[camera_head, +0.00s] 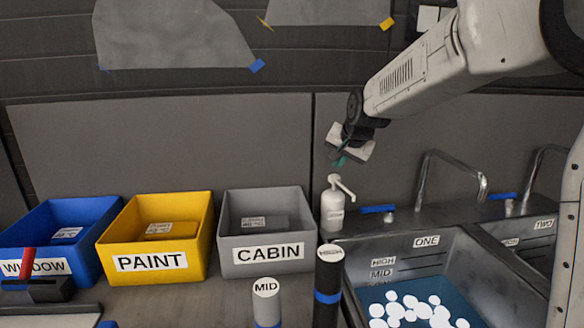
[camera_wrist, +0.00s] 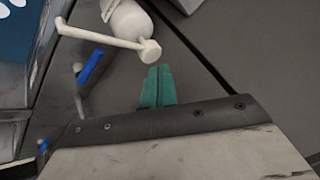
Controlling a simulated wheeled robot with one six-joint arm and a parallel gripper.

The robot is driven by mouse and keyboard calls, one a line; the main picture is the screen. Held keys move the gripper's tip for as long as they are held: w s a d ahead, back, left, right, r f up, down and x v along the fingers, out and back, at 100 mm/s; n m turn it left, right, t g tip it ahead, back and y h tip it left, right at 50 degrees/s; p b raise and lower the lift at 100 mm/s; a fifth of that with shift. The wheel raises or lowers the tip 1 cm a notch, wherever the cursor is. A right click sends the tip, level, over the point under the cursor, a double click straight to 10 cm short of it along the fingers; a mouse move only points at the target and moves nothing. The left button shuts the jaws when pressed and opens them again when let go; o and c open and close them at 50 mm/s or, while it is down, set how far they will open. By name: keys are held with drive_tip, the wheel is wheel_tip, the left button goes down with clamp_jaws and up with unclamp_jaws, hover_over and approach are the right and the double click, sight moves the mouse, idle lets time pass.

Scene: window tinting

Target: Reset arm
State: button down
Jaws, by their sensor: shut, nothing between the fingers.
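My gripper (camera_head: 340,160) is held in the air at the end of my white arm, above and just behind the white pump bottle (camera_head: 333,208) in the head view. In the wrist view its teal fingertips (camera_wrist: 157,86) are together with nothing between them. The white pump bottle also shows in the wrist view (camera_wrist: 128,22), with its nozzle close to the fingertips in the picture. I cannot tell whether they touch.
A blue bin (camera_head: 75,215), a yellow PAINT bin (camera_head: 190,225) and a grey CABIN bin (camera_head: 290,225) stand on the counter at left. Sink ONE (camera_head: 440,262) holds water with white foam. A faucet (camera_head: 425,170) rises behind it. Two cylinders, one dark (camera_head: 327,285), one grey marked MID (camera_head: 266,308), stand in front.

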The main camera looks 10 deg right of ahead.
drive_tip(key=s+d+f+n+g, duration=0.1)
drive_tip(key=s+n+g, duration=0.1)
drive_tip(key=s, duration=1.3)
drive_tip(key=s+d+f+n+g, duration=0.1)
drive_tip(key=s+n+g, duration=0.1)
drive_tip(key=s, duration=1.3)
drive_tip(key=s+d+f+n+g+h, duration=0.1)
drive_tip(key=s+n+g, duration=0.1)
drive_tip(key=s, duration=1.3)
drive_tip(key=shift+s+f, duration=0.15)
drive_tip(key=shift+f, duration=0.2)
drive_tip(key=shift+d, duration=0.1)
